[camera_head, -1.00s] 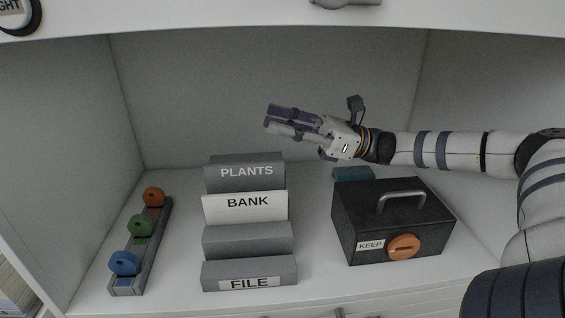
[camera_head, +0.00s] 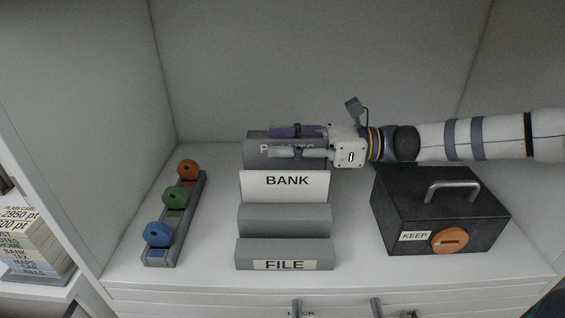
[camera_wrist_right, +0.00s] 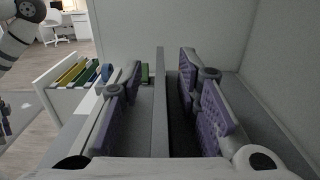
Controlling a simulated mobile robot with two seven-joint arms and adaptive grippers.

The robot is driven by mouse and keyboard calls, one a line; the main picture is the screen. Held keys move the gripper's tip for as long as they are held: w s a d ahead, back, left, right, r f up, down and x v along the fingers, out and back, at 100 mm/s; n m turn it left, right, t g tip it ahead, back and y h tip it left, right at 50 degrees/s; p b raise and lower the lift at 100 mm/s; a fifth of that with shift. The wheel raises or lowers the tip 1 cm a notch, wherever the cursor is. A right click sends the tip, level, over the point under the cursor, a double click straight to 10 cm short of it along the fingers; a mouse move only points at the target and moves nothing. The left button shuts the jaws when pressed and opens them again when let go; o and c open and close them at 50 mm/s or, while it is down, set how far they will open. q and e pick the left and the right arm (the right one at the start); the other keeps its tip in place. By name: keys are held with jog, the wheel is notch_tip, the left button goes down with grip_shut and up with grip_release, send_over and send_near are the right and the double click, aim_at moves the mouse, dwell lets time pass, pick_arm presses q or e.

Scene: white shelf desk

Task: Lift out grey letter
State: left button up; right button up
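The grey letter marked PLANTS (camera_head: 257,156) stands at the back of the letter rack (camera_head: 251,261), behind the white BANK letter (camera_head: 285,189). My right gripper (camera_head: 296,142) is level above the rack, and its fingers cover part of the PLANTS lettering. In the right wrist view, a thin grey upright plate (camera_wrist_right: 160,95) that looks like this letter stands between the open fingers, with gaps showing beside it. In that view, part of my left arm shows at the left edge; its gripper is barely visible there, and its state is unclear.
A black KEEP box (camera_head: 407,213) with a handle stands right of the rack, under my right arm. A grey holder (camera_head: 160,257) with orange, green and blue round pieces stands at the left. Shelf walls close in the back and left.

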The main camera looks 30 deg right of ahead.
pick_arm(q)
jog(key=shift+r, duration=0.1)
pick_arm(e)
jog(key=shift+r, duration=0.15)
grip_shut()
